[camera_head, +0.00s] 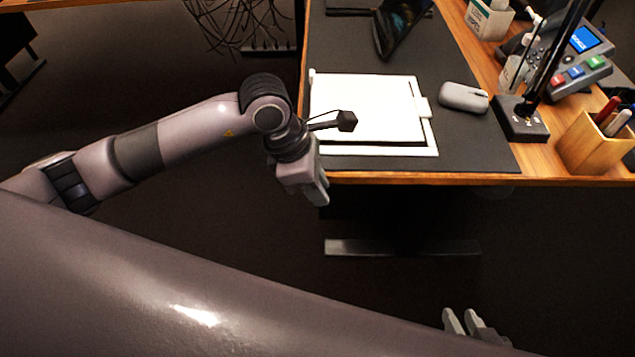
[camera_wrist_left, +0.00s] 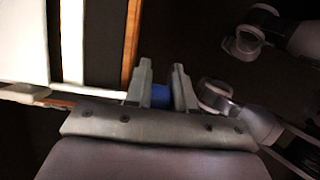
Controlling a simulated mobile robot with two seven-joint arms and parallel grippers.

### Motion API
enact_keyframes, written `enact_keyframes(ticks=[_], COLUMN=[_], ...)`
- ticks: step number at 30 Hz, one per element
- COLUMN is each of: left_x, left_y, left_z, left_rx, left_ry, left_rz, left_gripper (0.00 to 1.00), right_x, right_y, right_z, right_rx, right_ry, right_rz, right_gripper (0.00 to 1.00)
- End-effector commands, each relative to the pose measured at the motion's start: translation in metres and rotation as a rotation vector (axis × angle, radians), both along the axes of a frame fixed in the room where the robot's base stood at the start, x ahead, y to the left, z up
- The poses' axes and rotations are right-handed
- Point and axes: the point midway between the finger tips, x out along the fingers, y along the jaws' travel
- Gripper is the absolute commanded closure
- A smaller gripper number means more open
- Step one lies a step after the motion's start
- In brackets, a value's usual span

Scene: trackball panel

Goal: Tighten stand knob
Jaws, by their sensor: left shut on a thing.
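My left gripper (camera_head: 318,193) is just off the near left corner of the desk, beside the wooden edge. In the left wrist view its two fingers (camera_wrist_left: 162,88) are closed on a small blue part (camera_wrist_left: 160,97), which looks like the knob. Only a little of the blue part shows between the fingers, and the head view hides it. A white panel (camera_head: 365,105) with a pale frame lies flat on the dark desk mat. My right gripper (camera_head: 466,322) is low at the bottom of the head view, its fingers apart and empty.
The wooden desk edge (camera_head: 450,179) runs beside the left gripper. A grey mouse (camera_head: 464,97), a lamp base (camera_head: 520,121), a desk phone (camera_head: 577,62) and a wooden pen holder (camera_head: 592,145) stand to the right. The floor in front of the desk is clear.

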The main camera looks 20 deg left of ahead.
Motion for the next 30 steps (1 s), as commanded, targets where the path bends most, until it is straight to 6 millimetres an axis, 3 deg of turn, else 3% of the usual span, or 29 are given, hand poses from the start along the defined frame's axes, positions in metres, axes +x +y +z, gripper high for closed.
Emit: enact_keyframes(ticks=[1,2,3,4,14,24,30], left_x=[0.0,0.0,0.0,0.0,0.0,-0.004,-0.007], left_y=[0.001,0.001,0.001,0.0,0.001,0.019,0.024], left_z=[0.0,0.0,0.0,0.0,0.004,0.052,0.066], left_rx=[0.001,0.001,0.001,0.001,-0.001,0.0,0.0], left_ry=[0.0,-0.001,-0.001,-0.001,-0.001,-0.004,-0.001], left_rz=[0.001,0.0,0.0,0.0,0.0,0.0,0.001], left_gripper=[1.0,0.73,0.6,0.55,0.55,0.55,0.55], right_x=[0.0,0.0,0.0,0.0,0.0,0.0,0.0], right_y=[0.0,0.0,0.0,0.0,0.0,0.0,0.0], right_z=[0.0,0.0,0.0,0.0,0.001,0.004,0.005], right_rx=[0.0,0.0,0.0,0.0,0.0,0.0,0.0], right_ry=[0.0,0.0,0.0,0.0,0.0,-0.001,-0.001], right_rz=[0.0,0.0,0.0,0.0,0.0,0.0,0.0], right_gripper=[0.67,0.67,0.67,0.67,0.67,0.67,0.67])
